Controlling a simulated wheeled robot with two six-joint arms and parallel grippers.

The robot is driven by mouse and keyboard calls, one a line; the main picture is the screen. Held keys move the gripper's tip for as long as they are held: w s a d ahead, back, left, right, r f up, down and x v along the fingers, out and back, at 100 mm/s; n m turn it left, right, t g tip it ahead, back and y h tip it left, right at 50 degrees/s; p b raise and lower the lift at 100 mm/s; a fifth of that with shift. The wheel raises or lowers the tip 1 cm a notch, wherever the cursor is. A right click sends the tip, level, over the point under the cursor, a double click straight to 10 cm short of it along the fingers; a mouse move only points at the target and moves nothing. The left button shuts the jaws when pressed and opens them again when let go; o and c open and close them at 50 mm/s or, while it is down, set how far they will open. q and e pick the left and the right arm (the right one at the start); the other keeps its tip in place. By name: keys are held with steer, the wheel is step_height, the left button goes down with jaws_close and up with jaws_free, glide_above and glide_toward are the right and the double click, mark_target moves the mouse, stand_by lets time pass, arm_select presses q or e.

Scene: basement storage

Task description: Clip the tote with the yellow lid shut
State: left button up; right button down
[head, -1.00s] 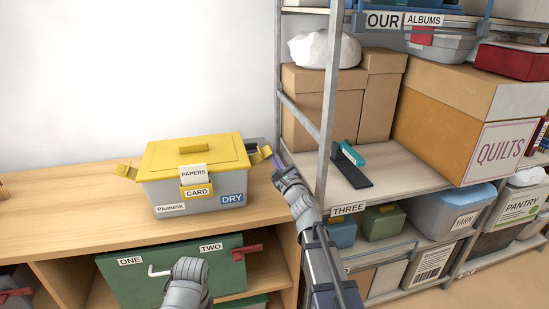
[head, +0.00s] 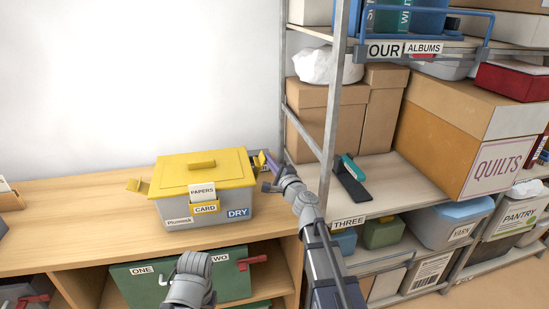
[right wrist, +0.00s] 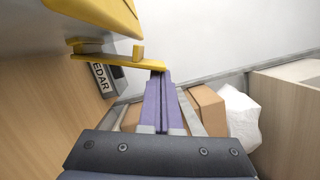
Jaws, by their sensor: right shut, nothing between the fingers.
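The grey tote (head: 180,209) with a yellow lid (head: 203,170) stands on the wooden bench top. The lid lies on it; labels read PAPERS, CARD and DRY. The left yellow clip (head: 138,186) sticks out to the side. The right yellow clip (head: 260,160) is partly hidden by my right gripper (head: 267,160). In the right wrist view this clip (right wrist: 112,61) extends from the tote, its end at the purple fingertips (right wrist: 157,75). The fingers are shut and empty, at or touching the clip; exact contact is unclear.
A metal shelf rack (head: 335,110) stands close on the right, its post near my right arm. A green box (head: 190,277) sits in the bench below the tote. A black item with a teal part (head: 350,178) lies on the rack. The bench left of the tote is mostly clear.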

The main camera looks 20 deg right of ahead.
mark_target(261, 165)
steer(key=shift+a+r+n+g+p, duration=0.3)
steer(key=shift+a+r+n+p, duration=0.6)
steer(key=shift+n, duration=0.3)
arm_select(q)
steer(key=shift+r+p, duration=0.75)
steer(key=shift+r, duration=1.25)
arm_select(e)
steer(key=shift+w+a+r+n, duration=0.1)
steer(key=shift+a+n, duration=0.55)
steer(key=shift+n, duration=0.35)
